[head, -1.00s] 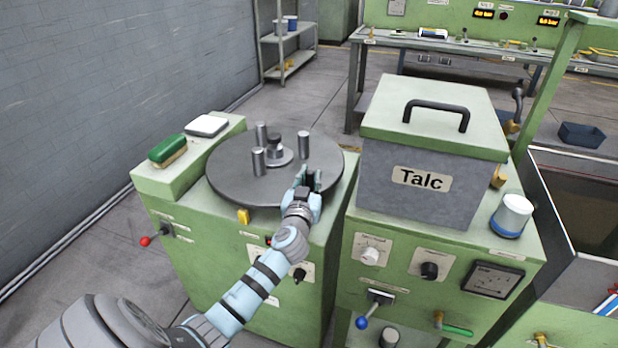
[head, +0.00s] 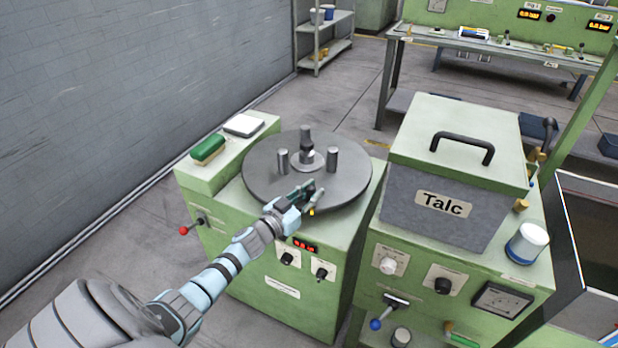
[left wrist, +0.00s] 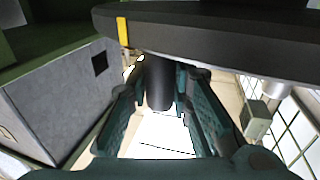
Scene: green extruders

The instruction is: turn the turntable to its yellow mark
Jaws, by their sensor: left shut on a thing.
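The turntable (head: 262,184) is a dark grey disc on a green cabinet, with a central hub (head: 306,157) and upright metal pegs. Two pegs show clearly, one at left (head: 282,161) and one at right (head: 332,159). My left gripper (head: 308,192) is at the disc's front edge, shut on a peg, which shows as a dark cylinder between the fingers in the left wrist view (left wrist: 158,82). A yellow mark (head: 311,212) sits at the rim just right of the gripper; it is a stripe on the rim in the left wrist view (left wrist: 123,32). My right gripper is not in view.
A grey Talc bin (head: 440,205) with a green lid stands close right of the turntable. A green brush-like block (head: 208,147) and a white pad (head: 243,125) lie on the ledge at left. A red-knobbed lever (head: 185,230) sticks out at the cabinet's left.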

